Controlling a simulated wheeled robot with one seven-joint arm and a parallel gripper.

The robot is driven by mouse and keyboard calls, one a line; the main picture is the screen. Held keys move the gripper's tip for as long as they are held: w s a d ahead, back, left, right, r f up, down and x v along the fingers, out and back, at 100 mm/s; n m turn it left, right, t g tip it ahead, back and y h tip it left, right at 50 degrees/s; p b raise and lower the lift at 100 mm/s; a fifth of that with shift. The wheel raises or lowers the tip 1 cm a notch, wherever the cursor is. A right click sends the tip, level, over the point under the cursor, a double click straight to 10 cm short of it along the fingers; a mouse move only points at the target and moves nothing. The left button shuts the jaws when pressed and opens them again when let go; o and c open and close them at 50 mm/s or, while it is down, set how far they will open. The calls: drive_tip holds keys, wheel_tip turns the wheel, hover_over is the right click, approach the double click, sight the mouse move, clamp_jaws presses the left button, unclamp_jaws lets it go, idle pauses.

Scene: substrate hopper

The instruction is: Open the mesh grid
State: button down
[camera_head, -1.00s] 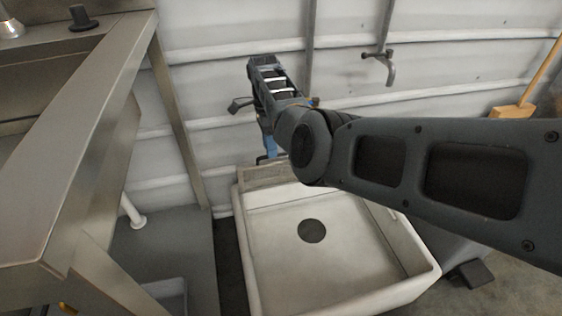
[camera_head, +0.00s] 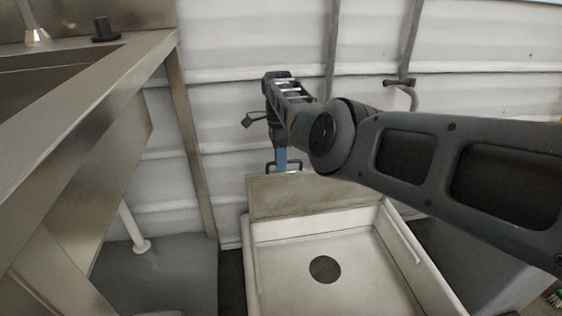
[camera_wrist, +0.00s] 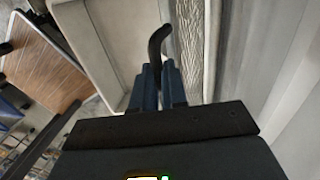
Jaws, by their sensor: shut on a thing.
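The mesh grid (camera_head: 325,195) is a brownish-grey panel standing up, steeply raised, along the back edge of the pale basin (camera_head: 257,275). Its dark handle (camera_head: 299,165) is at its upper edge. My gripper (camera_head: 281,166) reaches over from the right with its blue fingers at the handle. In the wrist view, the fingers (camera_wrist: 158,70) are shut on the dark curved handle (camera_wrist: 157,42), and the textured mesh face (camera_wrist: 190,40) shows just to the right. Part of the panel's upper right is hidden behind my arm.
A steel counter (camera_head: 90,95) with a sink fills the left side, its legs close to the basin. A ribbed white wall (camera_head: 230,40) stands behind, with a tap (camera_head: 405,88) on a pipe. The basin has a dark round hole (camera_head: 325,270) and is otherwise empty.

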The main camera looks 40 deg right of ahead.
drive_tip(key=c, duration=1.5)
unclamp_jaws()
drive_tip(key=shift+s+d+f, duration=0.1)
drive_tip(key=shift+s+f, duration=0.1)
drive_tip(key=shift+f, duration=0.2)
drive_tip(key=o, duration=0.3)
drive_tip(key=shift+w+r, duration=0.1)
drive_tip(key=shift+r, duration=0.1)
drive_tip(key=shift+o, duration=0.2)
drive_tip(key=shift+r, duration=0.1)
wheel_tip(320, 180, up, 7)
drive_tip(key=w+p, duration=0.1)
drive_tip(key=p, duration=0.1)
drive_tip(key=shift+w+d+r, duration=0.15)
drive_tip(key=shift+d+r, duration=0.05)
drive_tip(key=shift+d, duration=0.1)
